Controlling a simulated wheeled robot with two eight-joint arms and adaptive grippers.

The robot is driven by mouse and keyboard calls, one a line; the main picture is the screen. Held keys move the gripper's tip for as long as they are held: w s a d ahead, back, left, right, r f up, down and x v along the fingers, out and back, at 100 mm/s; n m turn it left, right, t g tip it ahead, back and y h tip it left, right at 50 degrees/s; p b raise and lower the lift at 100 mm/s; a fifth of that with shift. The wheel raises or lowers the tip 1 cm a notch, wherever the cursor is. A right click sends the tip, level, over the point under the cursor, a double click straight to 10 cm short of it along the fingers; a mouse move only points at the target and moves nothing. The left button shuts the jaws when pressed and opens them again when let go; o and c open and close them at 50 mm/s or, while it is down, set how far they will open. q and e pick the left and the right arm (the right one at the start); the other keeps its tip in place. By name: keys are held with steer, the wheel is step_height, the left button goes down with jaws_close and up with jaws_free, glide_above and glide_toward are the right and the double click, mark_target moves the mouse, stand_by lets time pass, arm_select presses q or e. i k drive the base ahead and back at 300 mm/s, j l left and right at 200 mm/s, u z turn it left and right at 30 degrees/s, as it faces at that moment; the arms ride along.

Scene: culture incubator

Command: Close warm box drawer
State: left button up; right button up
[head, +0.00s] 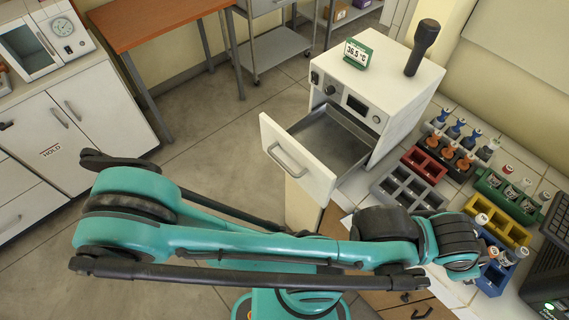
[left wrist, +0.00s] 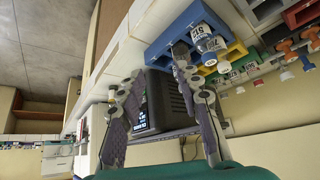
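The warm box (head: 405,100) is a white cabinet on the counter in the head view. Its drawer (head: 297,165) is pulled out toward the lower left, with a grey handle (head: 287,160) on its white front. The visible part of the grey metal tray inside looks empty. My left arm crosses below the drawer, and its wrist is over the racks at the right, away from the handle. The fingertips are hidden in the head view. In the left wrist view my left gripper (left wrist: 158,64) has its fingers apart and nothing between them. My right gripper is not in view.
Blue (head: 493,278), yellow (head: 497,229), green (head: 506,196) and red (head: 425,164) racks stand on the counter right of the drawer, several holding vials. A dark device (head: 548,270) is at the right edge. Left of the drawer front is open floor (head: 215,135).

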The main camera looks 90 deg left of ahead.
mark_target(320, 151)
steer(key=l+u, duration=0.1)
steer(key=u, duration=0.85)
steer(key=l+u, duration=0.15)
steer(key=u, duration=0.35)
steer(key=l+u, duration=0.1)
steer(key=u, duration=0.35)
steer(key=j+u, duration=0.1)
steer(key=u, duration=0.25)
steer(key=i+j+u, duration=0.1)
steer(key=u, duration=0.65)
steer(key=i+j, duration=0.05)
steer(key=i, duration=0.05)
